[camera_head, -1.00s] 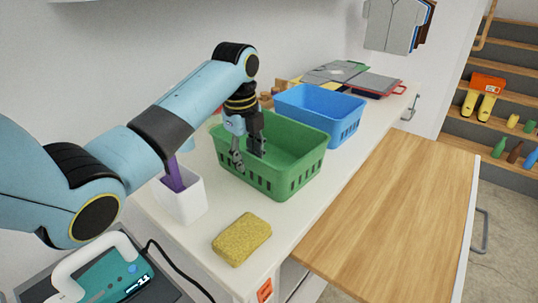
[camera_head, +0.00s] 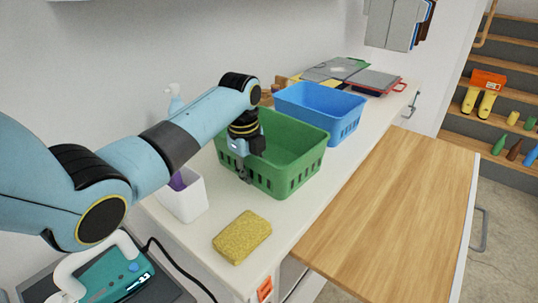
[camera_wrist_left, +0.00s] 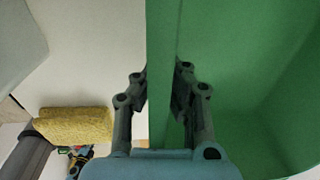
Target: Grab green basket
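The green basket (camera_head: 290,165) stands upright on the white counter. My left gripper (camera_head: 247,165) is down at its near-left wall. In the left wrist view, the basket wall (camera_wrist_left: 162,60) runs between the fingers of the left gripper (camera_wrist_left: 160,88). One finger is outside the wall and one inside, both close against it, so the gripper looks shut on it. The head view hides most of the inner finger. My right gripper is not in view.
A blue basket (camera_head: 320,108) stands just behind the green one. A white cup (camera_head: 183,198) and a yellow sponge (camera_head: 241,237) are near the front; the sponge also shows in the wrist view (camera_wrist_left: 75,125). The wooden surface (camera_head: 400,210) at right is clear.

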